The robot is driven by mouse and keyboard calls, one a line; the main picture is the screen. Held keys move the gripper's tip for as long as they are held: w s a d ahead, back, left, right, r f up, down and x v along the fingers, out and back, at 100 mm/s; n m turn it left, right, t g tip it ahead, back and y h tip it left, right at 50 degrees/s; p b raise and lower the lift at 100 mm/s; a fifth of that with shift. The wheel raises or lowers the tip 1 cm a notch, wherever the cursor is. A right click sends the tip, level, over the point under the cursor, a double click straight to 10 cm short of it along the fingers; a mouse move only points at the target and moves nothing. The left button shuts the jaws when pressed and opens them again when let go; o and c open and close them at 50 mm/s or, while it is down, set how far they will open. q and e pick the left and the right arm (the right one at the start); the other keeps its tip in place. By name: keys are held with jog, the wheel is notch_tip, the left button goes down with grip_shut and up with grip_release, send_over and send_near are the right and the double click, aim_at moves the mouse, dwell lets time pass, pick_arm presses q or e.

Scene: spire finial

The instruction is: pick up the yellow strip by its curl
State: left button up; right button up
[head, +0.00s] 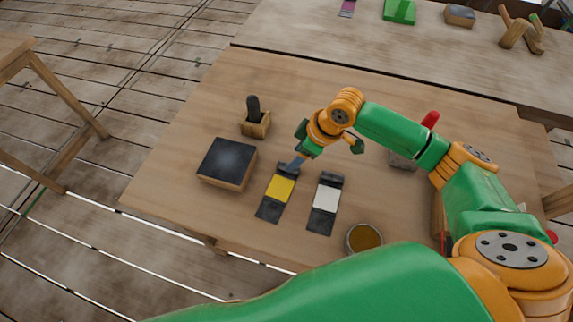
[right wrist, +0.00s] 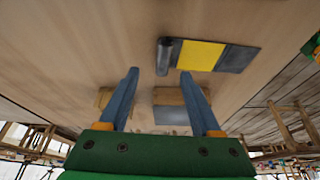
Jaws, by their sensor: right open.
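The yellow strip (head: 280,189) lies on the wooden table, with dark ends and a yellow middle; it also shows in the right wrist view (right wrist: 201,56). Its dark curl (right wrist: 165,56) rises at one end, the end nearest my right gripper. My right gripper (head: 297,163) is open and empty, its blue fingers pointing down close to the curl. In the right wrist view, the curl appears just past the fingertips (right wrist: 159,73), roughly in line with the gap between them. Whether a finger touches it I cannot tell. My left gripper is out of view.
A white strip (head: 326,197) lies to the right of the yellow one. A black-topped block (head: 228,161) stands to the left, with a wooden holder (head: 256,127) behind it. A round dish (head: 364,238) sits near the front edge. A second table (head: 420,50) stands behind.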

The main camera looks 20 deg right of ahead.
aim_at(282, 182)
jog(key=f, duration=0.2)
jog(key=a+f, duration=0.1)
jog(key=shift+a+f, duration=0.2)
jog(key=shift+f, duration=0.15)
jog(key=shift+w+d+f, duration=0.1)
jog(key=shift+w+f, duration=0.1)
jog(key=shift+w, duration=0.1)
jog(key=shift+s+r, duration=0.1)
jog(key=shift+s, duration=0.05)
grip_shut()
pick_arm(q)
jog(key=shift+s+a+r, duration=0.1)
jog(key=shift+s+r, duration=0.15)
